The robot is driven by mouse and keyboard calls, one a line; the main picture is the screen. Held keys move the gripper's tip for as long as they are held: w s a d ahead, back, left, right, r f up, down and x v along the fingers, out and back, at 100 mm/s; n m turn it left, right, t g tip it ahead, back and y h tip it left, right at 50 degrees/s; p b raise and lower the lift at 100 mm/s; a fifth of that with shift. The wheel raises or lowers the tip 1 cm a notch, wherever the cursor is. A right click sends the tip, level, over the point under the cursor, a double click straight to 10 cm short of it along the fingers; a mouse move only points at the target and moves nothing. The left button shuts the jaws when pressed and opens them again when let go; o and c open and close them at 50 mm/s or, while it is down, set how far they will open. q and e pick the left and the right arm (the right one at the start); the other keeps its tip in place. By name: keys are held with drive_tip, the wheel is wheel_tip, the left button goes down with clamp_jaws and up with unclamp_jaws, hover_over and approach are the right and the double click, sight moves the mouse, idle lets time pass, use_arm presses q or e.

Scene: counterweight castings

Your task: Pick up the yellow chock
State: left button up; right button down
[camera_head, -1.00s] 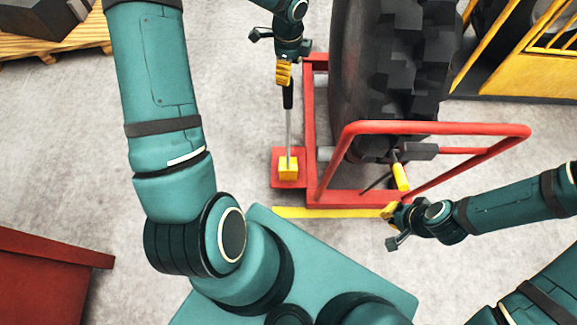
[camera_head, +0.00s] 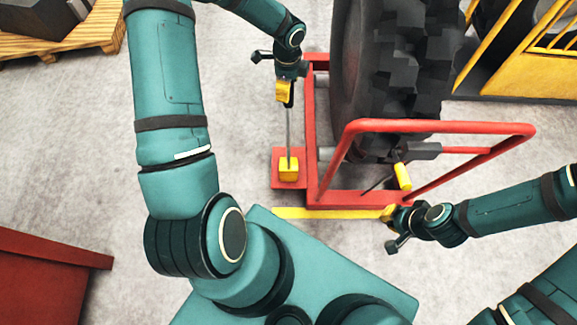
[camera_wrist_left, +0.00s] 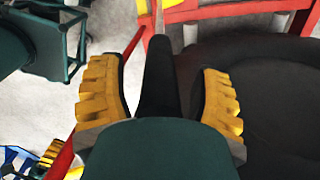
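The yellow chock (camera_head: 288,169) is a small block on a red plate (camera_head: 281,182) beside the red frame. A thin grey rod rises from it to a black handle (camera_head: 289,95). My left gripper (camera_head: 284,92) is at the upper part of this handle. In the left wrist view the black handle (camera_wrist_left: 158,85) lies between the yellow fingers of my left gripper (camera_wrist_left: 165,92), with gaps at both sides, so the fingers are open around it. My right gripper (camera_head: 389,212) is beside the frame's lower edge; its finger opening is too small to judge.
A big black tyre (camera_head: 385,70) stands in the red frame (camera_head: 440,127). A lever with a yellow grip (camera_head: 402,176) is near the right gripper. A yellow strip (camera_head: 320,213) lies along the frame's front. A wooden pallet (camera_head: 92,40) and red box (camera_head: 45,290) are left; grey floor between is clear.

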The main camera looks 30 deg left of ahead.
use_arm(q)
clamp_jaws()
drive_tip(key=shift+r, duration=0.1)
